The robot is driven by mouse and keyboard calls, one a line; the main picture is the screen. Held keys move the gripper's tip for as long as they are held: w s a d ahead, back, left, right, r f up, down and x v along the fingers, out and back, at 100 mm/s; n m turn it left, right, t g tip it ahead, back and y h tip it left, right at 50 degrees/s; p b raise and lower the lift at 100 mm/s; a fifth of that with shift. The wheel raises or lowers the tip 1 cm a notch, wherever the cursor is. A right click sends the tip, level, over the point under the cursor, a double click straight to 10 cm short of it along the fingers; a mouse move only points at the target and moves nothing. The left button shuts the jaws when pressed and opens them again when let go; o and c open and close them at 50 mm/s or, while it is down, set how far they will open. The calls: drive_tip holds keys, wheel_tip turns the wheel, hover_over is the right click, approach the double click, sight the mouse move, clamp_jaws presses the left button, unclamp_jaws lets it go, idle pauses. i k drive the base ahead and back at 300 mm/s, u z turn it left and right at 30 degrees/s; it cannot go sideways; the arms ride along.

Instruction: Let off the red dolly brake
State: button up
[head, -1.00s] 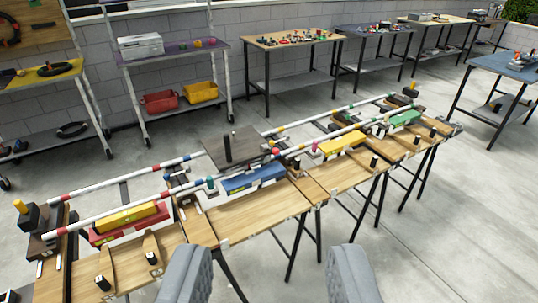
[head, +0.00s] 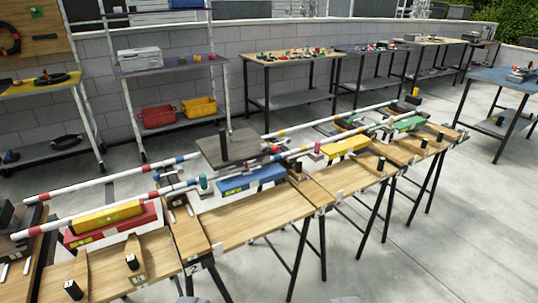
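The dolly is a dark grey platform (head: 228,150) with a black upright post, sitting across two striped rails (head: 115,204) at mid-bench. Small red parts show by the dolly's right side, but they are too small to tell which is the brake or how it is set. A teal knob (head: 203,183) and a magenta knob (head: 317,148) stand along the near rail. My gripper (head: 265,300) shows only its two grey fingertips at the bottom edge, wide apart with nothing between them. It is on the near side, apart from the dolly.
The rails run along a wooden trestle bench (head: 255,217). Red-yellow (head: 112,224), blue (head: 240,184) and yellow (head: 347,146) blocks stand along it. Black-tipped pegs (head: 133,262) stand on the near edge. Shelves and tables line the wall. The floor at right front is clear.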

sight(275, 148)
drive_tip(key=u, duration=0.05)
drive_tip(key=k, duration=0.25)
drive_tip(key=z, duration=0.75)
drive_tip(key=i, duration=1.6)
drive_tip(key=u, duration=0.65)
drive_tip(key=i, duration=0.7)
drive_tip(key=u, duration=0.45)
